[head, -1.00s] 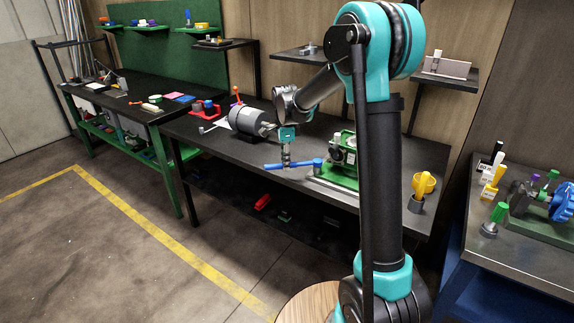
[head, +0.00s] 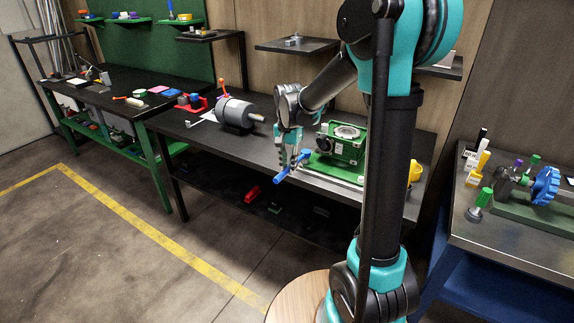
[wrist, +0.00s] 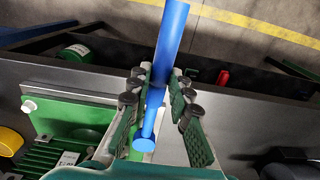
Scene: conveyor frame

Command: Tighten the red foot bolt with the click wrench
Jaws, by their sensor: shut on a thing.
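My gripper (head: 290,153) is shut on a blue wrench (head: 284,174) near the front edge of the middle bench (head: 262,152). In the wrist view, the blue wrench (wrist: 168,45) runs between the two fingers of my gripper (wrist: 158,88). Its thick end points away past the bench edge and its thin, round end lies close to the palm. A green machine (head: 345,147) on a green base stands just right of the gripper. The base (wrist: 75,112) also shows at left in the wrist view, with a pale bolt head at its corner. I cannot make out a red foot bolt.
A grey motor (head: 234,113) and a red fixture (head: 192,103) stand left on the bench. A yellow holder (head: 415,170) is partly hidden by my arm. A red item (head: 252,194) lies low under the bench. A steel-topped bench (head: 500,222) stands at right.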

